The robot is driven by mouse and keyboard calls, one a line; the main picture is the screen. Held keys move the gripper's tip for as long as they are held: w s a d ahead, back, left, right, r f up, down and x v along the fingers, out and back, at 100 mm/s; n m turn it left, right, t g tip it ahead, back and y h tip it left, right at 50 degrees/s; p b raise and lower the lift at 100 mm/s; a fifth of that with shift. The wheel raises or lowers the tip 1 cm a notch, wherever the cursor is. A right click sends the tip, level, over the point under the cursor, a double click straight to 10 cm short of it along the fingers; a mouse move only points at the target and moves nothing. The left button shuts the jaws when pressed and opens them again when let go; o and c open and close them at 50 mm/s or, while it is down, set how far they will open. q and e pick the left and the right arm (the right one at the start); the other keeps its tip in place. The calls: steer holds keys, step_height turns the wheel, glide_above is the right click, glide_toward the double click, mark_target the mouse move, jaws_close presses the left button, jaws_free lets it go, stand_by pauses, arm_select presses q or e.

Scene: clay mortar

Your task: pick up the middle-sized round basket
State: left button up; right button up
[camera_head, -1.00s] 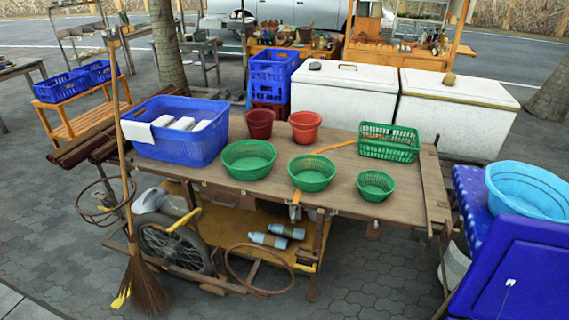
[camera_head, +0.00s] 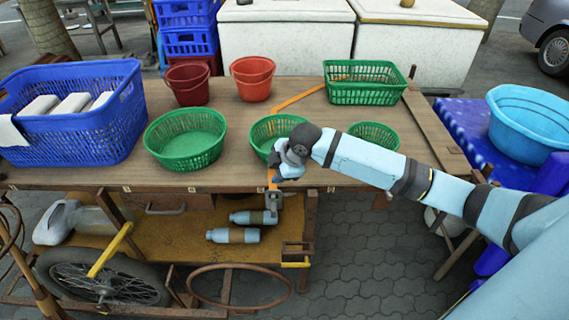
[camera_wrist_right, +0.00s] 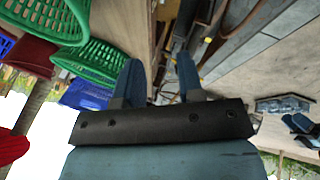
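Three round green baskets stand in a row on the wooden table: a large one (camera_head: 187,138) at left, the middle-sized one (camera_head: 268,135) in the centre, and a small one (camera_head: 375,131) at right. My right gripper (camera_head: 279,175) is at the table's front edge, just in front of the middle-sized basket, and the wrist hides part of that basket. In the right wrist view two green baskets show at upper left; the nearer (camera_wrist_right: 45,20) looks like the middle-sized one. There the right gripper's fingers (camera_wrist_right: 158,65) are apart with nothing between them. My left gripper is out of view.
A blue basket (camera_head: 95,137) with white items stands at left. Two red buckets and a rectangular green basket (camera_head: 363,96) stand behind the round baskets. An orange strip (camera_head: 300,97) lies on the table.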

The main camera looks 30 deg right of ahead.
steer(key=w+d+r+n+g+h+b, duration=0.25)
steer(key=d+r+b, duration=0.35)
steer(key=d, duration=0.5)
steer(key=shift+m+t, duration=0.25)
steer(key=shift+t, duration=0.1)
steer(key=b+x, duration=0.1)
steer(key=x, duration=0.3)
steer(key=w+b+x, duration=0.1)
steer(key=x, duration=0.3)
steer(key=b+x, duration=0.1)
steer(key=x, duration=0.4)
steer(key=shift+w+d+r, duration=0.15)
steer(key=shift+d+r, duration=0.05)
steer(key=shift+d, duration=0.2)
steer(key=shift+w+f, duration=0.1)
steer(key=shift+f, duration=0.2)
arm_select(q)
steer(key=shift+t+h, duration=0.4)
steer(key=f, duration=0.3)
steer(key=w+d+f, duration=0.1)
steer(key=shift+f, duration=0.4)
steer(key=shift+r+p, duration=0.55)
steer(key=shift+p, duration=0.05)
arm_select(e)
steer(key=shift+f, duration=0.2)
